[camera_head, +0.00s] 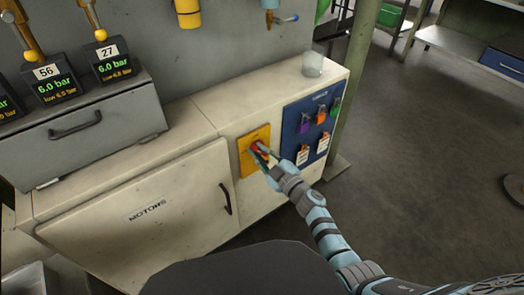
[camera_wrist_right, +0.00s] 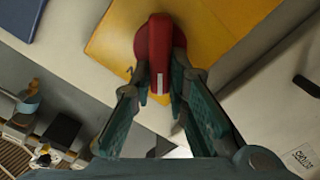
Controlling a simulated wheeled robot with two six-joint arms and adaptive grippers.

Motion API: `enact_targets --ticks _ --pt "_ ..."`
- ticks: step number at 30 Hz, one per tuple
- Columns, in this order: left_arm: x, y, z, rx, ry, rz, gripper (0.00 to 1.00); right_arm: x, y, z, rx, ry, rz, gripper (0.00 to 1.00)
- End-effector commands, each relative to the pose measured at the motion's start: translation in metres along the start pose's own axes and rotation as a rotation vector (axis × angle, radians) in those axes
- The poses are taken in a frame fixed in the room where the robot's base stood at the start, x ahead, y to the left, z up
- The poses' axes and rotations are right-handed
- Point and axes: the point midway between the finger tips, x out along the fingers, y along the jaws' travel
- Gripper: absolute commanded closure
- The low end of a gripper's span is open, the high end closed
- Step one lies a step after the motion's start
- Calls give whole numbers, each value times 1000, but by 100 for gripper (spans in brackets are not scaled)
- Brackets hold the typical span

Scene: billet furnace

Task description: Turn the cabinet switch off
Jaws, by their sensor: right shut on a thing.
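The cabinet switch is a red rotary handle (camera_head: 256,147) on a yellow plate (camera_head: 247,167), on the front of the cream cabinet (camera_head: 175,190) marked MOTORS. In the right wrist view, the red handle (camera_wrist_right: 156,45) stands out from its plate (camera_wrist_right: 108,38) and runs roughly up and down the picture, with a white mark at its near end. My right gripper (camera_head: 261,156) reaches the switch from the lower right. Its fingers (camera_wrist_right: 160,88) are closed on the two sides of the handle. The fingers partly hide the handle in the head view. My left gripper is not in view.
A blue lockout board (camera_head: 297,125) with coloured padlocks and tags is right of the switch. A clear cup (camera_head: 312,64) stands on the cabinet top. A grey box (camera_head: 85,125) with pressure displays is at left. A green post (camera_head: 352,90) stands at the cabinet's right end; floor beyond is open.

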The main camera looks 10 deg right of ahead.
Motion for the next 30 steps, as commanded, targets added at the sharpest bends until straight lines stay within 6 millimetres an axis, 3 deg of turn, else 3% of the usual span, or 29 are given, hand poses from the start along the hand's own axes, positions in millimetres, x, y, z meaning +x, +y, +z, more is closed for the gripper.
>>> enact_targets --ticks 18,30 --pt "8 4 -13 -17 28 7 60 0 -12 5 -574 -1 -2 100" --pt "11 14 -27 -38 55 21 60 0 -16 8 -825 -1 -3 100"
